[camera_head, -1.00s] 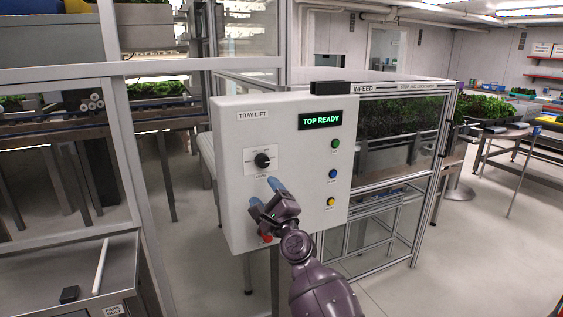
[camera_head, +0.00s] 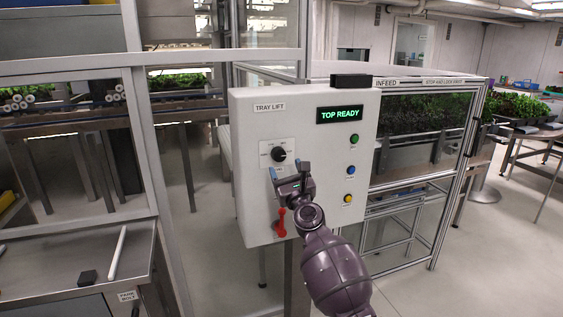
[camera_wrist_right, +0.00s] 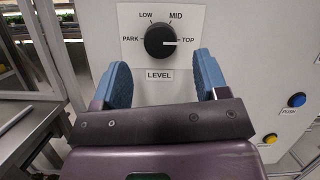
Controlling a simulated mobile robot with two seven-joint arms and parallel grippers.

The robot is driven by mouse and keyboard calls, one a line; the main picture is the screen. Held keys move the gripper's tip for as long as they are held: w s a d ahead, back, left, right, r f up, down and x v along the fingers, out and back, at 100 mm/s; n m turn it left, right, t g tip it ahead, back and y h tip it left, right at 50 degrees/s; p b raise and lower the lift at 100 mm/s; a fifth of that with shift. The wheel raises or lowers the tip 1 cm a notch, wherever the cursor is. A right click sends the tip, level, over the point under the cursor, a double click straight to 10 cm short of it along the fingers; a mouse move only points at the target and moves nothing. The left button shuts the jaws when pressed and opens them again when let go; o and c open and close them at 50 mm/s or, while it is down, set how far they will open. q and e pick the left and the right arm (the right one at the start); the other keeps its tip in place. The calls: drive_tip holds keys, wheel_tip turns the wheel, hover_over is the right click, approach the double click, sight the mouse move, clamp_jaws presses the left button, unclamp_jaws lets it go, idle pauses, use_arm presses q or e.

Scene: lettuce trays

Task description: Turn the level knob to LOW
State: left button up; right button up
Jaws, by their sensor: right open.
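The level knob (camera_head: 279,154) is a round black dial on a white plate on the front of the tray lift panel (camera_head: 250,180). In the right wrist view the knob (camera_wrist_right: 160,41) has its white mark pointing right, at TOP; PARK, LOW and MID are the other labels. My right gripper (camera_head: 289,169) is just below the knob in the head view. In the wrist view its two blue fingertips (camera_wrist_right: 161,77) are spread open, one to each lower side of the knob, with nothing between them. My left gripper is not in view.
A red lever (camera_head: 281,224) sits below my right gripper on the panel. Green, blue (camera_head: 350,170) and yellow buttons line the panel's right side, under a display (camera_head: 340,115) reading TOP READY. A metal bench (camera_head: 60,265) stands at the left.

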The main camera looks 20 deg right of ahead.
sight(280, 157)
drive_tip(key=x, duration=0.3)
drive_tip(key=shift+w+b, duration=0.15)
drive_tip(key=shift+b, duration=0.15)
drive_tip(key=shift+w+r, duration=0.25)
drive_tip(key=shift+w, duration=0.2)
drive_tip(key=c, duration=0.9)
